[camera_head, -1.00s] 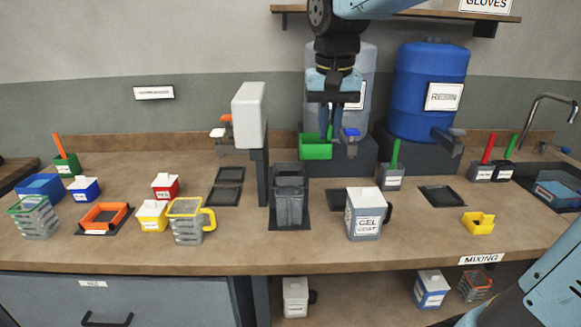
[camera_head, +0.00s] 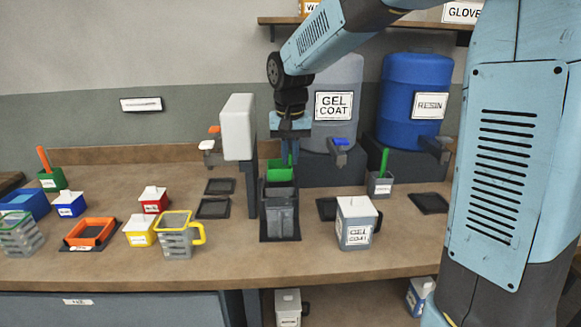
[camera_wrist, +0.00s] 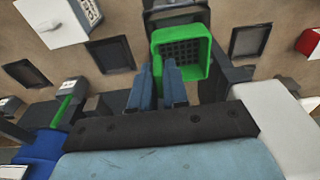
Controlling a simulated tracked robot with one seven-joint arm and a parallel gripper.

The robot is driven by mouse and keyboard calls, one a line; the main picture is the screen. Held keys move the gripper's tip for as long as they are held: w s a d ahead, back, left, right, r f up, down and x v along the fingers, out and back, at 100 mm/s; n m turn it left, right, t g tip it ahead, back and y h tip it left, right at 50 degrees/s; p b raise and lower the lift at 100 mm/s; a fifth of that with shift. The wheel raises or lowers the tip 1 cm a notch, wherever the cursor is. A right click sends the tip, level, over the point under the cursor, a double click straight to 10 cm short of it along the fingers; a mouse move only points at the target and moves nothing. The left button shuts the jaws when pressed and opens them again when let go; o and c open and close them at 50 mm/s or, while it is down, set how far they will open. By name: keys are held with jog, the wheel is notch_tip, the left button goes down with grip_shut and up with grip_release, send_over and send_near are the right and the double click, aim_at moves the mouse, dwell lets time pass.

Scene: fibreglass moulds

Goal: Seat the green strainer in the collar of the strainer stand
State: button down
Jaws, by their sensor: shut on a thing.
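The green strainer (camera_head: 279,172) is in my gripper (camera_head: 289,156), which is shut on it and stands over the strainer stand. In the wrist view the strainer (camera_wrist: 207,56), a square open tray with a dark mesh floor, sits at the fingertips of my gripper (camera_wrist: 157,68). The strainer stand (camera_head: 263,227) is a dark frame with a grey container (camera_head: 281,218) in its lower part. The strainer appears at the stand's top, close to the collar. The collar is mostly hidden, and I cannot tell whether the strainer touches it.
A white box on a dark post (camera_head: 238,127) stands close to the left of the stand. The gel coat drum (camera_head: 334,75) and blue resin drum (camera_head: 414,78) are behind.

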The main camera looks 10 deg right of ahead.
aim_at(288, 167)
jog(key=f, duration=0.4)
jog(key=shift+w+a, duration=0.15)
jog(key=shift+w, duration=0.2)
jog(key=c, duration=1.1)
grip_release()
jog(key=shift+f, duration=0.1)
jog(key=r, duration=0.4)
jog(key=s+r, duration=0.1)
jog(key=r, duration=0.6)
jog(key=shift+s+r, duration=0.15)
jog(key=shift+r, duration=0.15)
jog(key=shift+s+r, duration=0.15)
jog(key=shift+r, duration=0.2)
